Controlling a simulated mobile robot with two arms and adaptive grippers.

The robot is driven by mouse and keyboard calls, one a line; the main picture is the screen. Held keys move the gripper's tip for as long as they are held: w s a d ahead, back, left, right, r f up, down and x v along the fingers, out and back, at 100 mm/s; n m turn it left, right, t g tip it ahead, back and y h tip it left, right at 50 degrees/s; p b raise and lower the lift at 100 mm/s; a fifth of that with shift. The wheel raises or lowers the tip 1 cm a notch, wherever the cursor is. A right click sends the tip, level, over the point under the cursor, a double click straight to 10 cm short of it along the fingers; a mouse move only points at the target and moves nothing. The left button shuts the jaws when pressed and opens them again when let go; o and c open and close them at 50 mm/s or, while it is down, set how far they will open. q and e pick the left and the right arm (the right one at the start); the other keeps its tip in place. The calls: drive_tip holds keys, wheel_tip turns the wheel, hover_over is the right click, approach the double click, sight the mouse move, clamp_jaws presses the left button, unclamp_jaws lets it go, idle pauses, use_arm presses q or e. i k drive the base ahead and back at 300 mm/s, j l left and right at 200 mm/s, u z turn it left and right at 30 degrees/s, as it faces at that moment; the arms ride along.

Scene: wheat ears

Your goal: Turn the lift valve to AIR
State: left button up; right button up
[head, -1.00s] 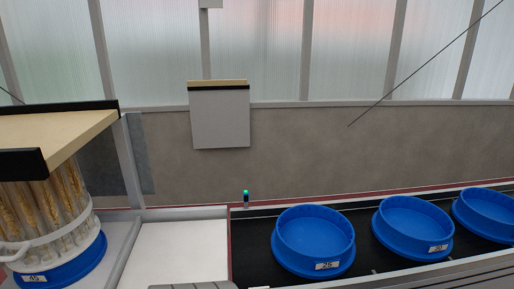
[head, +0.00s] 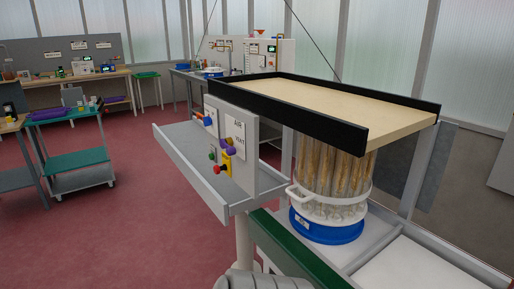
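A grey upright control panel (head: 244,178) stands on a grey tray-like shelf (head: 190,165) left of centre in the head view. It carries a red-and-blue handle (head: 202,118), a purple knob or lever (head: 230,146), a small green knob (head: 212,156) and a yellow box with a red button (head: 223,168). Neither of my grippers is in view.
A wooden board with black edges (head: 340,102) overhangs beside the panel, above a clear cylinder of wheat ears (head: 330,180) on a blue base (head: 325,230). Red floor (head: 100,225) is open at the left. A green-topped cart (head: 78,160) and benches stand farther back.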

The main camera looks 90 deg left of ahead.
sight(230, 151)
drive_tip(key=l+u, duration=0.15)
drive_tip(key=u, duration=2.85)
